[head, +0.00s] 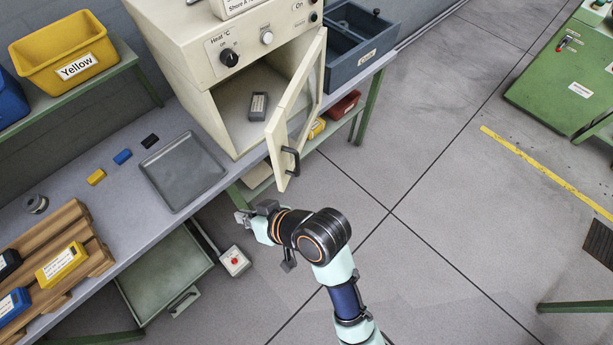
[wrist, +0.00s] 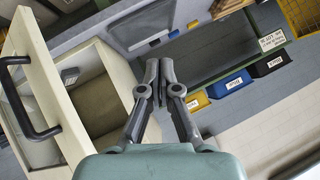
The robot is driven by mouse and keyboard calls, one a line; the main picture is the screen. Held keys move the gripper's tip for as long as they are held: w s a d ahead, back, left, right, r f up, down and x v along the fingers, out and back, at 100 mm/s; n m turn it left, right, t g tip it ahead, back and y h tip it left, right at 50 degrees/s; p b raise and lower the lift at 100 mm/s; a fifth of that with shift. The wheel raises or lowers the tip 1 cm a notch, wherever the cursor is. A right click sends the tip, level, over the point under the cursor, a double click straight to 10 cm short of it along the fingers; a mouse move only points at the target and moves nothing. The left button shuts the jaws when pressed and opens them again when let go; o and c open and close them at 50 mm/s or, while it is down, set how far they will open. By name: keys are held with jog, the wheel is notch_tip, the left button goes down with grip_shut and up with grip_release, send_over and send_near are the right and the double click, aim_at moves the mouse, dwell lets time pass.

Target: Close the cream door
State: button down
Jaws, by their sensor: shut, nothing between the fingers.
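The cream door (head: 288,120) stands open on the cream oven (head: 225,75), swung out over the bench's front edge. It has a glass pane and a dark handle (head: 291,161) near its lower free end. In the wrist view the door (wrist: 40,75) fills the left side, with its handle (wrist: 28,112) at the far left. My gripper (head: 243,217) is shut and empty, in front of the bench, below and left of the door and apart from it. In the wrist view my gripper's fingertips (wrist: 152,68) meet, right of the door and the open oven cavity.
A grey block (head: 258,106) lies inside the oven. A grey tray (head: 182,171) and small coloured blocks lie on the bench to the left. A blue-grey bin (head: 350,38) stands right of the oven. The floor right of the door is clear.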

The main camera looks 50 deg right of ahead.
jog(key=s+d+f+m+t+b, duration=0.1)
jog(key=s+d+f+m+t, duration=0.25)
jog(key=s+d+m, duration=0.65)
jog(key=s+d+f+m+t+b, duration=0.1)
jog(key=s+d+f+m+t, duration=0.3)
jog(key=d, duration=0.9)
jog(key=w+a+n, duration=0.1)
jog(key=w+a, duration=0.1)
jog(key=w, duration=1)
jog(key=shift+w+r+b, duration=0.25)
jog(key=shift+w+b, duration=0.15)
jog(key=shift+b, duration=0.05)
